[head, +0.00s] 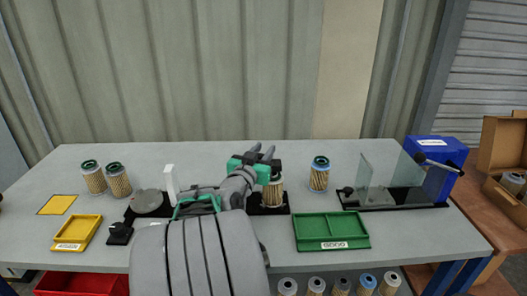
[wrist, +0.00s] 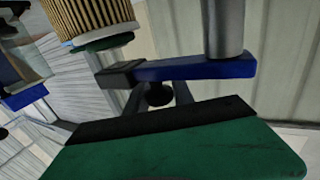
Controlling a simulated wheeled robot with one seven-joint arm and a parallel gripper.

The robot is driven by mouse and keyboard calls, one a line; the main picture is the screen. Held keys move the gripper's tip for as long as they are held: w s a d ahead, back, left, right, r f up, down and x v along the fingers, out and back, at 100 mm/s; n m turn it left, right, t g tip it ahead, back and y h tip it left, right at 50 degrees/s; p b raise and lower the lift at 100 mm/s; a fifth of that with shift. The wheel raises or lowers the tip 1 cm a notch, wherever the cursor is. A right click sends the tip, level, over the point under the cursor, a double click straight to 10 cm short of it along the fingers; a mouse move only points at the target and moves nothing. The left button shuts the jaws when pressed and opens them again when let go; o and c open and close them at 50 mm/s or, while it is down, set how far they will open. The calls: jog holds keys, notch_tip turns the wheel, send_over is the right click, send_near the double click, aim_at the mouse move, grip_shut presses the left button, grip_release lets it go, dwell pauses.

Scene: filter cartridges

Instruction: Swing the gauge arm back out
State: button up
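In the wrist view, which looks upside down, the gauge arm (wrist: 195,69) is a blue bar with a black end block, joined to a grey post (wrist: 223,28). Its black end is close to the green end of a pleated cartridge (wrist: 90,18); I cannot tell whether they touch. A black knob (wrist: 157,94) shows at the bar. My gripper (wrist: 158,92) has its two dark fingers apart, one on each side of the knob. In the head view my gripper (head: 262,151) is just above the cartridge (head: 273,192) and hides the gauge arm.
A cartridge with a blue ring (head: 320,175) stands to the right, and two green-topped ones (head: 106,179) at the left. A green tray (head: 331,231), a yellow tray (head: 77,232), a clear-panelled fixture (head: 385,191) and a blue box (head: 436,160) are on the bench.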

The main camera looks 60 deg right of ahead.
grip_shut()
dwell(1.0)
